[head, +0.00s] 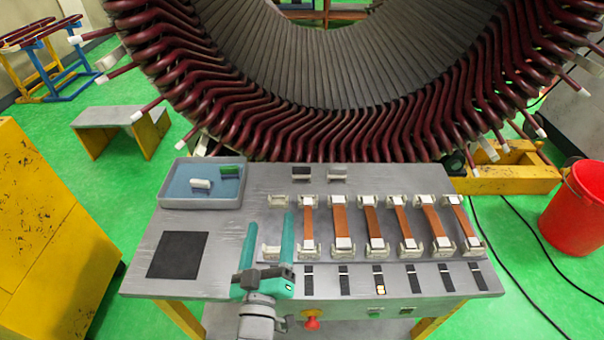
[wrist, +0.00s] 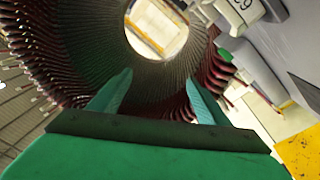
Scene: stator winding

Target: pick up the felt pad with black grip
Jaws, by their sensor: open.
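A small block with a black top and a paler base, which looks like the felt pad with black grip (head: 301,173), lies at the back middle of the metal table. A similar block with a pale grey top (head: 338,174) lies just right of it. My gripper (head: 270,220) is open and empty above the front left-middle of the table, nearer and to the left of the black-topped block. In the wrist view its two teal fingers (wrist: 158,80) stand apart with nothing between them.
A blue-lined tray (head: 163,190) with a green and a white piece stands at the back left. A black square mat (head: 177,255) lies in front of it. Copper-coloured bars on pale holders (head: 371,222) fill the right. The large stator (head: 300,120) rises behind the table.

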